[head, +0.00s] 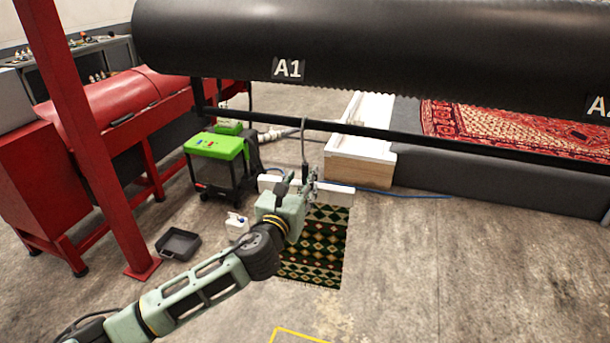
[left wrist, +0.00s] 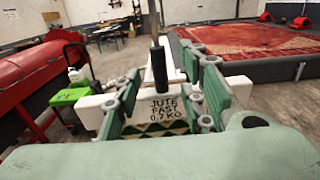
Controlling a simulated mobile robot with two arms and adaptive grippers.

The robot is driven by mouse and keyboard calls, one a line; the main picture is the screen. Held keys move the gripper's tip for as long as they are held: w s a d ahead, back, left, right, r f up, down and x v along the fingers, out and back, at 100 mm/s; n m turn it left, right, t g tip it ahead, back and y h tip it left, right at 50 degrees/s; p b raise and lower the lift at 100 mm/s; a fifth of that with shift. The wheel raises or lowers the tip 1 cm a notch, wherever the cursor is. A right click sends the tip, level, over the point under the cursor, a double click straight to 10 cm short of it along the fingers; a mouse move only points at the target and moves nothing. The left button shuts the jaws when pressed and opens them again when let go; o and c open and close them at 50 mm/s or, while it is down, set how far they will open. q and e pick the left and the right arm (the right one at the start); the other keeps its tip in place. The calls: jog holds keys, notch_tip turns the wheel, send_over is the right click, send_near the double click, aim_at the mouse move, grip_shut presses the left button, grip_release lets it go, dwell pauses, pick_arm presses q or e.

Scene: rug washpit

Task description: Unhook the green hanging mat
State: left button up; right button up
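The green hanging mat (head: 318,245), dark with a diamond pattern, hangs below a white hanger bar (head: 338,194). A dark hook (head: 304,145) rises from the bar to the black rail (head: 385,133). My left gripper (head: 299,181) is at the middle of the bar, its fingers apart. In the left wrist view the fingers (left wrist: 165,85) stand on either side of a black upright post (left wrist: 159,65), with gaps beside it. My right gripper is not in view.
A black roller (head: 400,50) marked A1 spans above the rail. A green-topped machine (head: 215,147), white jug (head: 237,222) and grey tray (head: 178,244) stand left. A red post (head: 85,140) is farther left. A red rug (head: 500,130) lies behind. The right floor is clear.

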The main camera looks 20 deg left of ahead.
aim_at(304, 174)
pick_arm(q)
jog(key=shift+w+d, duration=0.1)
jog(key=shift+w, duration=1.8)
grip_shut()
jog(key=shift+r, duration=0.1)
